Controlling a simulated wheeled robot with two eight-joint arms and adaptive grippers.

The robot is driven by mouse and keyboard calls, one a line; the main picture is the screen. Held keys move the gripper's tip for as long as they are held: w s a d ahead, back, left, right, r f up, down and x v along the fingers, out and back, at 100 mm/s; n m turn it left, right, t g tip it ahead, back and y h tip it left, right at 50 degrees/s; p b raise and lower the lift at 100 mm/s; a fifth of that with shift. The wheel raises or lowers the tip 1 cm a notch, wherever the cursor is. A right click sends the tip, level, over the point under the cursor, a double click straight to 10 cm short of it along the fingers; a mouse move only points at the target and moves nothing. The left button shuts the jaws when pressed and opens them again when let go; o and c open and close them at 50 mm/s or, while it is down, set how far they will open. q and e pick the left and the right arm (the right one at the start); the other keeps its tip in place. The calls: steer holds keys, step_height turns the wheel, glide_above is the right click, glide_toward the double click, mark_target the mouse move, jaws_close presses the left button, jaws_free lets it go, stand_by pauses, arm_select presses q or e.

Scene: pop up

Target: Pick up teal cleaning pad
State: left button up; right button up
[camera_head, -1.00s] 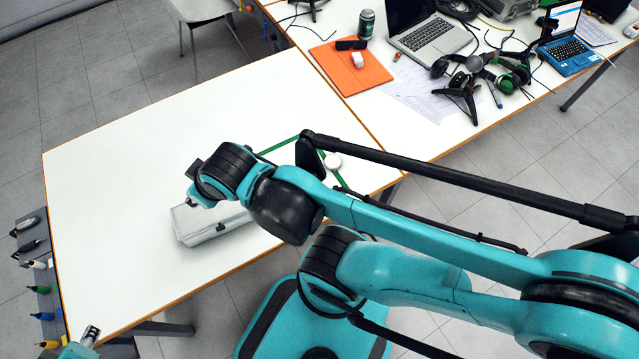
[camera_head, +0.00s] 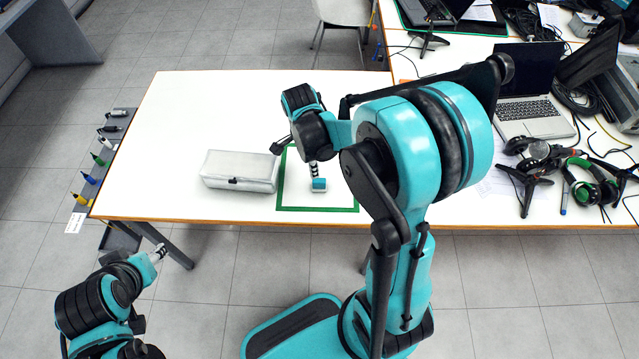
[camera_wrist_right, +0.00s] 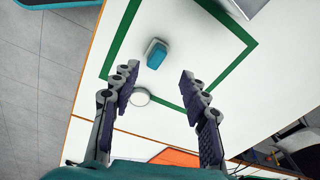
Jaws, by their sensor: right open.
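The teal cleaning pad (camera_wrist_right: 157,54) is a small block with a teal face and a pale side. It lies on the white table inside a green square outline (camera_wrist_right: 197,22). It also shows in the head view (camera_head: 319,185). My right gripper (camera_wrist_right: 158,78) is open and empty, its fingers spread, with the pad beyond the fingertips and between their lines. In the head view my right gripper (camera_head: 313,168) hangs over the outline, partly hidden by its own wrist. My left gripper (camera_head: 158,253) is off the table's front left, away from the pad; its jaws are too small to judge.
A white box (camera_head: 240,170) stands left of the outline. A white round object (camera_wrist_right: 140,97) lies near the pad. A laptop (camera_head: 530,105), headphones (camera_head: 592,185) and cables crowd the right table. The table's left and back are clear.

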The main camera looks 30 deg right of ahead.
mark_target(319, 181)
steer(key=f+m, duration=0.1)
steer(key=d+f+m, duration=0.1)
steer(key=f+m+g, duration=0.1)
steer(key=f, duration=0.1)
steer(key=shift+w+d+f+m, duration=0.1)
steer(key=shift+w+d+m, duration=0.2)
steer(key=shift+w, duration=0.1)
step_height(319, 181, down, 3)
steer(key=shift+s+d+r+b, duration=0.1)
steer(key=shift+s+d+b, duration=0.05)
steer(key=shift+b, duration=0.45)
steer(key=f+b, duration=0.1)
steer(key=f, duration=0.2)
steer(key=f+b, duration=0.1)
steer(key=f, duration=0.1)
steer(key=shift+s+d+b, duration=0.3)
steer(key=shift+d, duration=0.05)
steer(key=shift+r, duration=0.1)
steer(key=shift+c, duration=1.3)
jaws_close()
